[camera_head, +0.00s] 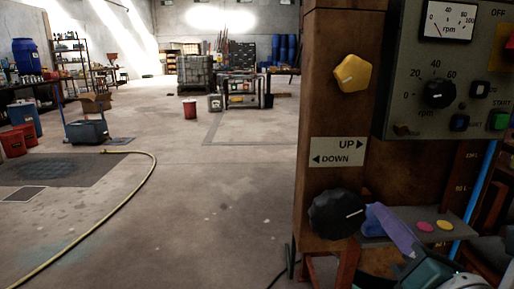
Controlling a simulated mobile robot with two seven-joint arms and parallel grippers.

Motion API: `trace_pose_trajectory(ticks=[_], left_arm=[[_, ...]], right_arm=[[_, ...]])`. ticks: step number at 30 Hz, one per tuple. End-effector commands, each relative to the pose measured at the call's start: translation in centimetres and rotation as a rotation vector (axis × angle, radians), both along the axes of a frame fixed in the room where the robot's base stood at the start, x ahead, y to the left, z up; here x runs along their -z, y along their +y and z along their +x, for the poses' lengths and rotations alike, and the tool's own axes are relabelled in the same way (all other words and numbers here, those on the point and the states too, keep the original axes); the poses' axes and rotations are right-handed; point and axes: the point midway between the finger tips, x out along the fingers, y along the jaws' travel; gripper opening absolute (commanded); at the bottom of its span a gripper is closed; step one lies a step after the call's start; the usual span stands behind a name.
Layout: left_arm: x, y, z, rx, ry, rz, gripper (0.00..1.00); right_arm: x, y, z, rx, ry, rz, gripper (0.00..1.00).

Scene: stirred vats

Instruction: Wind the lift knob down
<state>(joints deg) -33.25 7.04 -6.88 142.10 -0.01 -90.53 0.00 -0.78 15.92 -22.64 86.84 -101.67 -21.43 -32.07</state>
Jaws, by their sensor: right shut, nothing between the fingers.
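A black lobed knob (336,213) with a white pointer line sits low on the brown post (325,115), under a white plate (338,152) marked UP with a right arrow and DOWN with a left arrow. Its white line points right and slightly up. My right gripper (374,218) comes in from the lower right, with purple fingers shut and empty. Its tips are just right of the black knob in the picture; I cannot tell whether they touch it. My left gripper is not in view.
A yellow lobed knob (353,73) is higher on the post. A grey control panel (460,105) with an rpm gauge, a dial and buttons is at upper right. A small shelf (462,226) holds pink and yellow discs. Open floor with a hose (110,213) lies left.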

Motion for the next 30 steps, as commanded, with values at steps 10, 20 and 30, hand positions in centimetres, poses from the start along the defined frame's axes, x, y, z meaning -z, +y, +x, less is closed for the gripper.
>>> trace_pose_trajectory(ticks=[10, 20, 30], left_arm=[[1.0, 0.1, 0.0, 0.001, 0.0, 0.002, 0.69], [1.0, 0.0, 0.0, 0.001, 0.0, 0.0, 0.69], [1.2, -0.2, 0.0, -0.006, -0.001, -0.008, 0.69]], right_arm=[[0.1, 0.1, 2.8, 0.0, 0.0, 0.0, 0.0], [0.0, 0.1, 2.9, 0.0, 0.0, 0.0, 0.0], [0.2, 0.4, 2.9, 0.0, 0.0, 0.0, 0.0]])
